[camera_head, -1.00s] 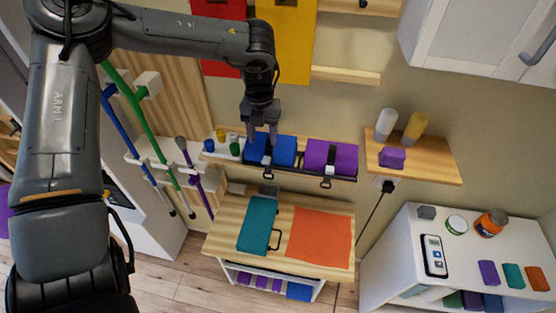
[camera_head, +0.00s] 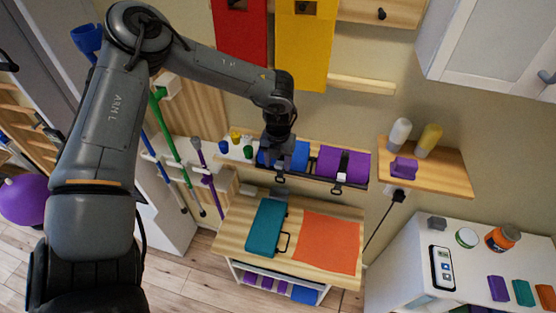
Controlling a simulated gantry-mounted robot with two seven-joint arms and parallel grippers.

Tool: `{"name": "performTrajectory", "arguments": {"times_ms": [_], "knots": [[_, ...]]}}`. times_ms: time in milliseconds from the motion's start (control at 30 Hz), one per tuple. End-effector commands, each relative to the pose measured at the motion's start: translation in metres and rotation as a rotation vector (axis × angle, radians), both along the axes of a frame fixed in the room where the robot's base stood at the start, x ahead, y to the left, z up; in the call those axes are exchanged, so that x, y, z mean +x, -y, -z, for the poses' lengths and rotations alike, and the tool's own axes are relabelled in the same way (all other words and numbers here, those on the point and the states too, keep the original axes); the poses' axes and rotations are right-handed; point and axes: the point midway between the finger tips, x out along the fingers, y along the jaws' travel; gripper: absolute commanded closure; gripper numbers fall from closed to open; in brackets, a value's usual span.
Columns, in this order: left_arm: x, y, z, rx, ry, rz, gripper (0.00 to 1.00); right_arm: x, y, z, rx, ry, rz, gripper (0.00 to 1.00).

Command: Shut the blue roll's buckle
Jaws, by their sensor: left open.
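The blue roll (camera_head: 267,154) lies on the narrow wall shelf, left of the purple roll (camera_head: 328,163). My left gripper (camera_head: 281,172) is open and points down at the front right part of the blue roll. It covers most of the blue roll's strap, and a small dark buckle piece (camera_head: 279,179) shows just under its fingertips. I cannot tell whether the fingers touch the buckle, or whether the buckle is open or shut. The purple roll has a dark strap with a buckle (camera_head: 337,189) hanging at the shelf's front. My right gripper is not in view.
Small blue, yellow and green pots (camera_head: 236,137) stand at the shelf's left end. A wooden table (camera_head: 232,228) below bears a teal case (camera_head: 266,226) and an orange mat (camera_head: 328,242). A wooden wall shelf (camera_head: 452,182) with bottles is at right. Poles (camera_head: 169,137) stand at left.

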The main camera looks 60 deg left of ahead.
Motion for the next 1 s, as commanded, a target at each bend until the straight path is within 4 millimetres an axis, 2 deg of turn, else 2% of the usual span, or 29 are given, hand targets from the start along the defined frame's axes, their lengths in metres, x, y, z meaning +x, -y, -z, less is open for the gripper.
{"name": "performTrajectory", "arguments": {"times_ms": [367,700,733,1000], "knots": [[-0.0002,-0.0001,0.0043,0.0,0.0,-0.001,0.47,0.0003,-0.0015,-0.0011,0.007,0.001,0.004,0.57],[-0.0002,-0.0001,0.004,0.0,0.0,0.0,0.97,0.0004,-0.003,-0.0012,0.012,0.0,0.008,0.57],[-0.0002,-0.0001,0.004,0.0,0.0,0.0,1.0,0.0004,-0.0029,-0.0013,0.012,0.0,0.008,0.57],[-0.0003,0.0011,0.0065,0.016,0.019,0.001,1.0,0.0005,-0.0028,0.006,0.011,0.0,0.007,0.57]]}}
